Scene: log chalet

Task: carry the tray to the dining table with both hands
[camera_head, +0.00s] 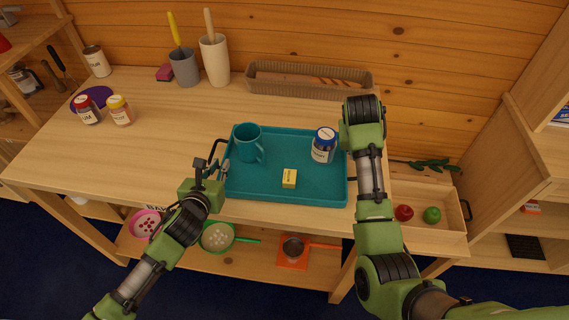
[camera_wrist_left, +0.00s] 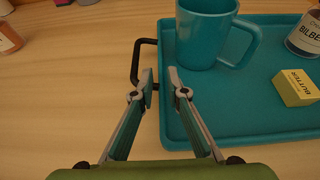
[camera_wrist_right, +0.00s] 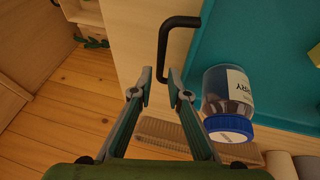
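The teal tray (camera_head: 260,192) lies on the wooden table and carries a teal mug (camera_head: 248,142), a jar with a blue lid (camera_head: 324,146) and a yellow butter block (camera_head: 289,178). My left gripper (camera_head: 222,168) is at the tray's left edge; in the left wrist view its fingers (camera_wrist_left: 160,78) are open, near the black left handle (camera_wrist_left: 136,60). In the right wrist view my right gripper (camera_wrist_right: 158,82) is open, with the tray's black right handle (camera_wrist_right: 165,45) just beyond its fingertips.
A wicker basket (camera_head: 310,80), a grey cup (camera_head: 184,68) and a white cup (camera_head: 214,60) with utensils stand along the back. Two spice jars (camera_head: 120,110) are at left. A lower box (camera_head: 440,240) holds a red and a green fruit.

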